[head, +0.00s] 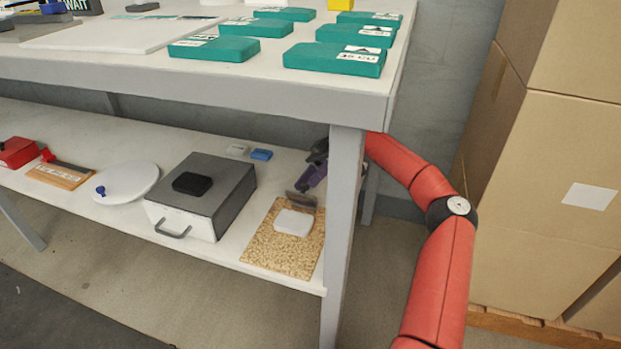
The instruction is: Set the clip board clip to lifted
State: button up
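The clip board (258,246) is a speckled brown board lying flat on the lower shelf at its right end. Its dark metal clip (302,200) is at the board's far edge; I cannot tell from here whether it is raised or down. A white rounded block (293,222) lies on the board just in front of the clip. My gripper (307,185) reaches in behind the table's front right leg, and its dark fingers are right above the clip. Contact with the clip is unclear. The finger opening is too small and dark to tell.
The table leg (343,240) stands between my red arm and the shelf. A grey box (205,190) with a handle sits left of the board. Blue (261,155) and white small blocks lie behind. The tabletop (250,90) overhangs the shelf. Cardboard boxes (550,180) stand at right.

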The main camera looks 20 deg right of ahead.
notch_tip(320, 180, up, 20)
jog(key=p, duration=1)
jog(key=shift+p, duration=0.4)
